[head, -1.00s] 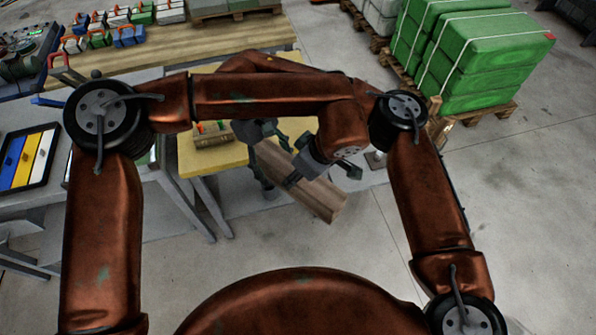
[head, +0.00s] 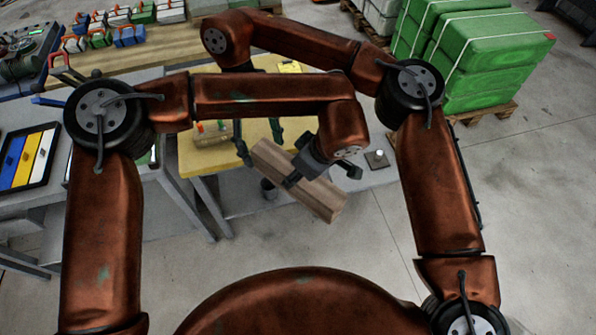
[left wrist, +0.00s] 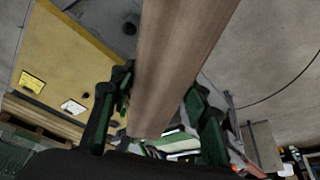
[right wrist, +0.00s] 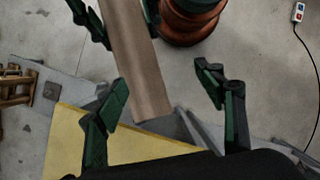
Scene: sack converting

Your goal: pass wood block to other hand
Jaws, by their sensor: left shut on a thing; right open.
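The wood block (head: 325,199) is a long brown bar, held tilted in the air in front of the yellow-topped table. My left gripper (head: 303,172) is shut on it. In the left wrist view the block (left wrist: 182,60) runs between the left fingers (left wrist: 163,108). My right gripper (head: 259,143) is at the block's far end, its hand partly hidden behind my left forearm. In the right wrist view the right fingers (right wrist: 165,105) are spread, and the block's end (right wrist: 148,90) shows between them. I cannot see contact with either right finger.
The yellow table top (head: 195,160) lies just behind the block, with small coloured items (head: 212,128) on it. A grey bench with a colour-striped tray (head: 27,157) is at left. Green stacked sacks (head: 490,60) stand on pallets at back right. The floor at right is clear.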

